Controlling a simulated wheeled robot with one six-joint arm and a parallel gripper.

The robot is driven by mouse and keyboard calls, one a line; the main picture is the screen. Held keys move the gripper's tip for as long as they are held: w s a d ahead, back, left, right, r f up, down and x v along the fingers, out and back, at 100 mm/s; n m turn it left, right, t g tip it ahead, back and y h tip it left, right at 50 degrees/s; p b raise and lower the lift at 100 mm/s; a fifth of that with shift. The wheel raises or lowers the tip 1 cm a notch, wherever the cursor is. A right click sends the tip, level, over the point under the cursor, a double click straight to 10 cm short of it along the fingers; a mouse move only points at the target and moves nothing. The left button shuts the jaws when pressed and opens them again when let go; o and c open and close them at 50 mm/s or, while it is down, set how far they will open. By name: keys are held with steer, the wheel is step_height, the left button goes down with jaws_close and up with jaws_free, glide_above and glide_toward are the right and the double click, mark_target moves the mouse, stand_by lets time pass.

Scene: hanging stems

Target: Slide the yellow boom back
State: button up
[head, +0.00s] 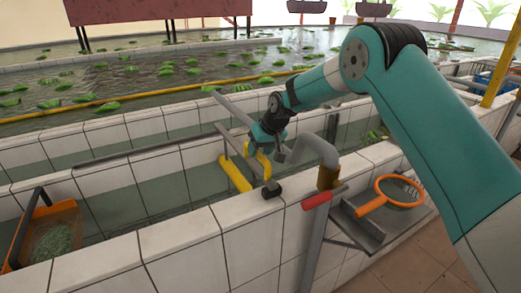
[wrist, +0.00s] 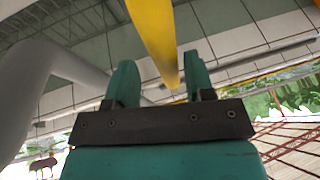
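A yellow boom piece (head: 235,173) lies low in the near water channel, below and left of my gripper. A second yellow part (head: 264,166) stands right under my gripper (head: 264,147), by a dark foot on the white tiled wall. I cannot tell whether the two yellow parts join. In the wrist view a yellow bar (wrist: 155,35) runs down from the top edge, its end between the fingers of my gripper (wrist: 160,85). The fingers are apart, with a clear gap on the left and little on the right. Contact cannot be told.
A grey bent pipe (head: 318,150) stands right of my gripper. A red-handled bar (head: 324,197) and an orange-rimmed net (head: 399,191) are nearer. An orange scoop (head: 47,235) sits at the left. A long yellow pole (head: 150,94) crosses the far pool's edge.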

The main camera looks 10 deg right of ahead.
steer(key=shift+a, duration=0.15)
steer(key=b+v, duration=0.3)
steer(key=v, duration=1.4)
steer(key=shift+r, duration=0.2)
steer(key=s+a+n+g, duration=0.1)
steer(key=s+a, duration=0.2)
steer(key=s, duration=0.6)
steer(key=s+a+n+g, duration=0.1)
steer(key=s+a, duration=0.2)
steer(key=s, duration=0.6)
steer(key=s+f+n+g+y, duration=0.1)
steer(key=s+f+n, duration=0.1)
steer(key=s, duration=1.9)
steer(key=shift+a+f+n+g, duration=0.3)
steer(key=shift+f+g, duration=0.1)
steer(key=shift+f, duration=0.5)
